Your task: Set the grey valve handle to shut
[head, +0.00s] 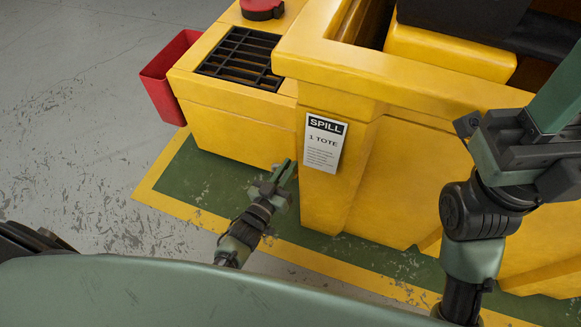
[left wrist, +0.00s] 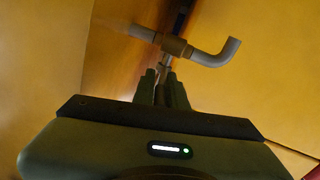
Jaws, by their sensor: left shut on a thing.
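In the left wrist view, the fingers of my left gripper (left wrist: 165,88) are closed together on the end of the grey valve handle (left wrist: 164,67). The handle is a short, narrow piece at the brown valve body (left wrist: 174,46), mostly covered by the fingers; its exact angle is hard to tell. In the head view, my left gripper (head: 283,173) is low beside the yellow housing, and the valve is hidden there.
A grey pipe (left wrist: 215,57) with an upturned elbow runs through the valve between yellow walls. The yellow machine (head: 375,180) bears a white spill sign (head: 323,143). A red bin (head: 168,75) hangs at its left. Grey floor (head: 75,120) at left is clear.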

